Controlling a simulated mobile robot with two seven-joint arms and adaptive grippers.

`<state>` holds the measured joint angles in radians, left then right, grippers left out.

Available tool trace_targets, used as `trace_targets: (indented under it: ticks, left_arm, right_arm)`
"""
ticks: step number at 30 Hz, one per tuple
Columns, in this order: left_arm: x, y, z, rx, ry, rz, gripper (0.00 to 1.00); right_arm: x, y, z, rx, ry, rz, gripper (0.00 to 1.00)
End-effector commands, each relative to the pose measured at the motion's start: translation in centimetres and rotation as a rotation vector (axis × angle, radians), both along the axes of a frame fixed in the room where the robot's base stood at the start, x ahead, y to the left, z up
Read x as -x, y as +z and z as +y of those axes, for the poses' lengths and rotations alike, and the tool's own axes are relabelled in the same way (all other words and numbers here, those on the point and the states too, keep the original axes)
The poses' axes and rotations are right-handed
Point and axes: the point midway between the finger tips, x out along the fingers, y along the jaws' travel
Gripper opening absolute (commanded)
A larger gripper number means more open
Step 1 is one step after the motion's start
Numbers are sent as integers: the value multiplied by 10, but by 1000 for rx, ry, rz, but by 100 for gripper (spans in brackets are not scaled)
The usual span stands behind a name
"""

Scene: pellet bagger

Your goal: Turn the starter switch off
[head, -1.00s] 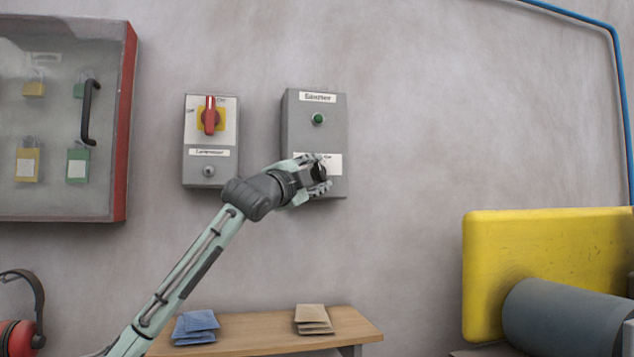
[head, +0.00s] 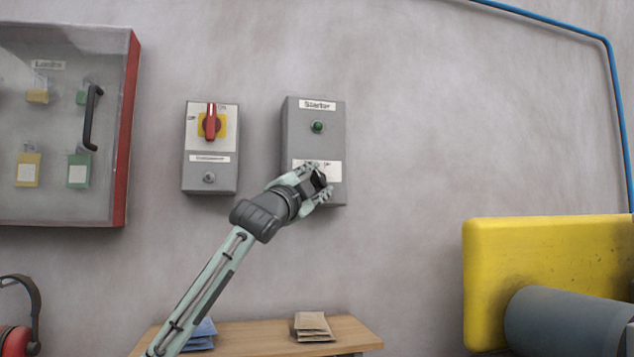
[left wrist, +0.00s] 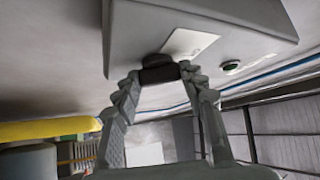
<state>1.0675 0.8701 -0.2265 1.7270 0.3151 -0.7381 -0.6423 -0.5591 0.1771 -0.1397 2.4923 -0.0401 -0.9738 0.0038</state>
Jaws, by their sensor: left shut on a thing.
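The starter box (head: 294,135) is a grey wall box labelled "Starter", with a green lamp or button (head: 317,127) near its top and a white label (head: 303,166) lower down. My left gripper (head: 321,183) is at the lower front of this box, covering part of the label. In the left wrist view, my left gripper (left wrist: 161,77) is shut on the black switch knob (left wrist: 158,73) that sticks out from the box (left wrist: 240,22) beside the white label. The knob's pointer direction and the label text are hidden or too small to read. My right gripper is not in view.
Left of the starter, a grey box (head: 190,175) carries a red rotary handle (head: 211,122) on a yellow plate. A padlock cabinet (head: 122,140) hangs further left. A wooden table (head: 260,338) is below, yellow machinery (head: 540,250) at right.

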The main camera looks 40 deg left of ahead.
Motion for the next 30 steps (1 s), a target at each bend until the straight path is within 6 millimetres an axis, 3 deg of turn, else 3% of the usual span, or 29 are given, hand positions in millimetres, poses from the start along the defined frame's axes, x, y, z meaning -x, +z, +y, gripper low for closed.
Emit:
trace_targets:
  ticks: [1, 2, 6, 19, 30]
  left_arm:
    - [0, -1, -1, 3, -2, 1, 12]
    - [0, -1, -1, 3, -2, 2, 43]
    - [0, -1, 0, 2, -1, 2, 61]
    - [9, -4, -1, -1, 0, 1, 62]
    - [78, -33, -12, -2, 0, 5, 62]
  right_arm:
    - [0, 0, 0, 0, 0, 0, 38]
    - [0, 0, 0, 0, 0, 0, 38]
    - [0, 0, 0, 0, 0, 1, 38]
    - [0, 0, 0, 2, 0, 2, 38]
    - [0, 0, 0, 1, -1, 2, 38]
